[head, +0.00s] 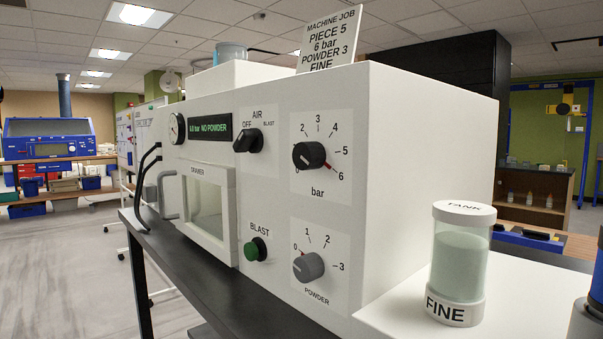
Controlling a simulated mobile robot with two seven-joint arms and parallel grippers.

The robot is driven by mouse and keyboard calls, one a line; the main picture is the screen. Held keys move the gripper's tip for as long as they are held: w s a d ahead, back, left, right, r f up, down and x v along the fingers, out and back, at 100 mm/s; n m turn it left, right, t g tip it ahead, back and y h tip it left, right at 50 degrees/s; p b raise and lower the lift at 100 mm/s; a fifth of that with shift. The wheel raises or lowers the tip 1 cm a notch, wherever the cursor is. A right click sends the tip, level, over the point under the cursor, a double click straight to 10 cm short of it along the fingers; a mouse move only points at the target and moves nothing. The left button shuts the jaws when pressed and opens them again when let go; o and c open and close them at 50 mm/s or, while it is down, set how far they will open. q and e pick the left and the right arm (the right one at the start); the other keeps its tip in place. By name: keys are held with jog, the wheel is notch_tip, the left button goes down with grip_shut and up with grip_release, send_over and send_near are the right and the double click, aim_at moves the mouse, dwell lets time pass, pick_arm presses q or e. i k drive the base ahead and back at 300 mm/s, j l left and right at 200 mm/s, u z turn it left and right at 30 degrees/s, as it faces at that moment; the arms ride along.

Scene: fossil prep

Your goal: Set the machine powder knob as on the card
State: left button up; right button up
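The white machine (400,180) stands in front of me. Its grey powder knob (309,267) is at the lower right of the front panel, with scale marks 0 to 3. A red pointer mark on it is at the 0. The job card (331,40) on top reads PIECE 5, 6 bar, POWDER 3, FINE. Neither of my grippers is in view.
The black bar knob (310,156) points near 6. The air knob (247,141) is by OFF. The display (210,129) reads NO POWDER. A green blast button (255,250) is left of the powder knob. A tank (458,265) labelled FINE stands right.

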aim_at(308, 268)
jog(key=k+l+z, duration=0.1)
jog(key=k+z, duration=0.3)
jog(key=k, duration=0.15)
jog(key=k+l+z, duration=0.35)
jog(key=k, duration=0.15)
jog(key=i+l, duration=0.2)
jog(key=i, duration=0.15)
